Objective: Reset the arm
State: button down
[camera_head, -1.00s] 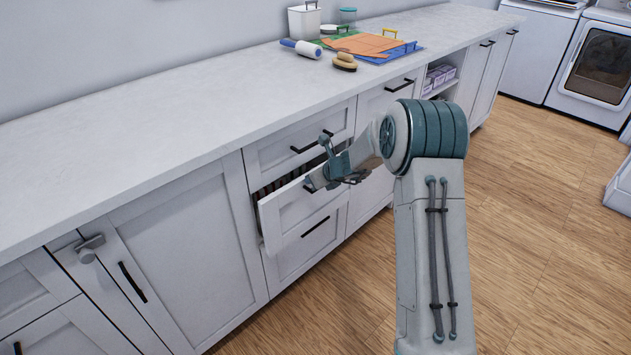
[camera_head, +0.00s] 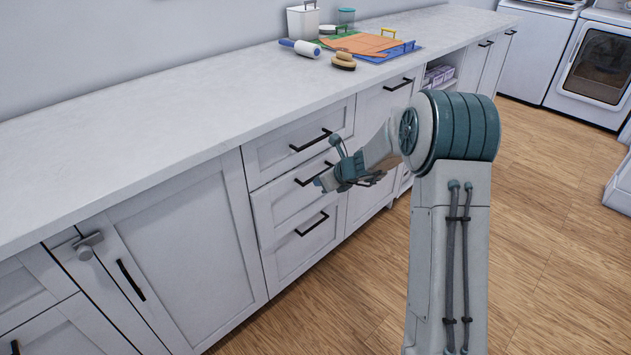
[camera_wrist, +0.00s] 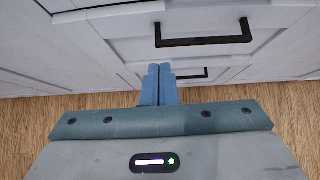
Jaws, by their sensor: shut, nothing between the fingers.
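My gripper (camera_head: 322,183) is in front of the stack of three white drawers, at about the middle drawer's height. Its two blue fingers (camera_wrist: 159,70) are together in the wrist view, with nothing between them. The middle drawer (camera_head: 280,210) is flush with the cabinet front, and its black handle (camera_head: 314,174) is partly behind my gripper. The top drawer (camera_head: 275,152) and bottom drawer (camera_head: 300,250) also look shut. In the wrist view, a dark handle (camera_wrist: 203,41) lies beyond the fingertips. I cannot tell whether the fingers touch the drawer front.
The long countertop (camera_head: 150,120) runs above the drawers. A white dryer (camera_head: 600,65) stands at the back right. The wood floor (camera_head: 545,230) to the right is clear.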

jog(key=d+p+v, duration=0.1)
jog(key=v, duration=0.7)
jog(key=s+a+r+n+g+p, duration=0.35)
jog(key=s+r+n+p, duration=0.35)
jog(key=s+r+n, duration=0.7)
jog(key=s+d+r+n+h+p, duration=0.3)
jog(key=s+r+n+p, duration=0.1)
jog(key=s, duration=0.6)
jog(key=s+d+r+n+h+p, duration=0.3)
jog(key=s+r+n, duration=0.3)
jog(key=s+n, duration=0.3)
jog(key=shift+s+d+n+g+p, duration=0.3)
jog(key=shift+s+g+p, duration=0.15)
jog(key=shift+s+p, duration=0.3)
